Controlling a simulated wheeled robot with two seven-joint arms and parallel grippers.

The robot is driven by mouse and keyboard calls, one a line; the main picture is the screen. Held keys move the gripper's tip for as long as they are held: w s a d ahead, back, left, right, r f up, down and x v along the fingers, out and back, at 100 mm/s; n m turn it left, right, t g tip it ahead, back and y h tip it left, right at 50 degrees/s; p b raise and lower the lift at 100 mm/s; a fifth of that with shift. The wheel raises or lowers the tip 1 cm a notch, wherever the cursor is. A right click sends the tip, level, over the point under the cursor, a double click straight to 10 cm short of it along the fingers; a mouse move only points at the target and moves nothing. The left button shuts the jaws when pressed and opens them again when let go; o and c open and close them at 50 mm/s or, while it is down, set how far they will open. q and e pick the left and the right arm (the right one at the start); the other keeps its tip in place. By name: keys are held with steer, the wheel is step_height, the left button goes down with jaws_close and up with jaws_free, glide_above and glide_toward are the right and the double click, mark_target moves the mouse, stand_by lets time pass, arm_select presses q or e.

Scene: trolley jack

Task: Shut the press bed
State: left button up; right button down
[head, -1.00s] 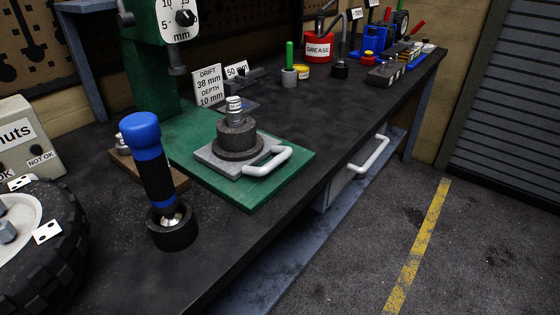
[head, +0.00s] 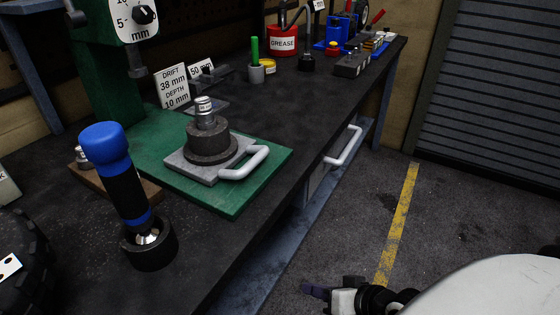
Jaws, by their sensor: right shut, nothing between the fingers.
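The press bed (head: 195,171) is a light grey plate with a white handle (head: 245,163) at its front right. It lies on the press's green base plate (head: 232,207). A dark stepped ring (head: 209,144) stands on the bed, with a labelled metal piece (head: 204,110) upright on it. The press ram (head: 137,73) hangs behind and to the left of the bed, not over it. My right gripper (head: 316,291) is shut and empty, low over the floor side in front of the bench, apart from the handle. My left gripper is not in view.
A blue-handled tool (head: 105,146) stands tilted in a black cup (head: 150,250) at the front left. A drawer handle (head: 344,146) sticks out from the bench front. Drift and depth cards (head: 173,87) stand behind the bed. The floor to the right is clear.

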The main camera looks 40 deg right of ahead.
mark_target(262, 158)
steer(key=w+d+r+m+t, duration=0.25)
steer(key=d+r+m, duration=0.35)
steer(key=r, duration=0.6)
step_height(262, 158, up, 18)
steer(key=w+m+t+y+b, duration=0.1)
steer(key=m+t+y, duration=0.1)
steer(key=y, duration=0.2)
steer(key=x, duration=0.8)
steer(key=r+p+x, duration=0.1)
steer(key=x, duration=0.3)
steer(key=shift+w+d, duration=0.15)
steer(key=shift+w, duration=0.1)
steer(key=shift+w+a+f, duration=0.3)
steer(key=shift+w, duration=0.35)
